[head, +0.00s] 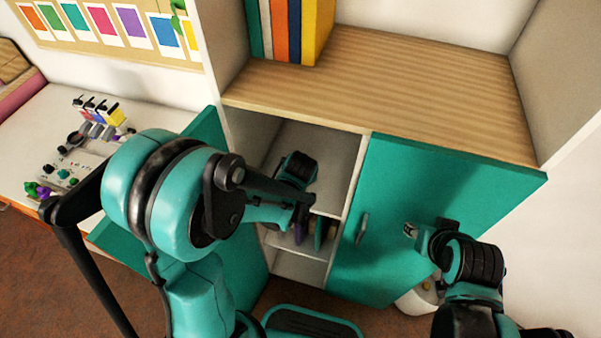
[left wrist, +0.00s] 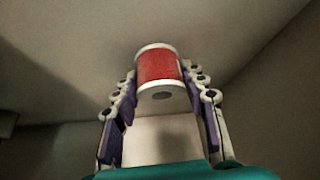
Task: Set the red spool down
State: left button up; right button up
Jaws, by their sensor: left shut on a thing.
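The red spool (left wrist: 159,67), with white rims, is between the fingertips of my left gripper (left wrist: 158,78) in the left wrist view. The gripper is shut on it, and one white end with a dark hole faces the camera. Pale, plain cabinet surfaces lie behind the spool; I cannot tell if it touches one. In the head view my left arm reaches into the open left side of the cabinet (head: 340,165), and the spool and left fingers are hidden there. My right gripper (head: 411,230) is in front of the closed teal door (head: 400,180); its fingers are too small to read.
The open left door (head: 240,260) stands beside my left arm. A lower shelf holds several upright thin items (head: 318,232). Books (head: 290,30) stand on the wooden cabinet top (head: 400,85), otherwise clear. A white desk (head: 30,125) with small items is at the left.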

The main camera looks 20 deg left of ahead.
pick_arm(q)
jog(key=shift+w, duration=0.1)
jog(key=shift+r, duration=0.1)
jog(key=shift+s+d, duration=0.15)
jog(key=shift+s, duration=0.15)
jog(key=shift+f, duration=0.25)
jog(key=o, duration=1.2)
jog(key=shift+w, duration=0.1)
jog(key=shift+c, duration=0.2)
jog(key=shift+r, duration=0.15)
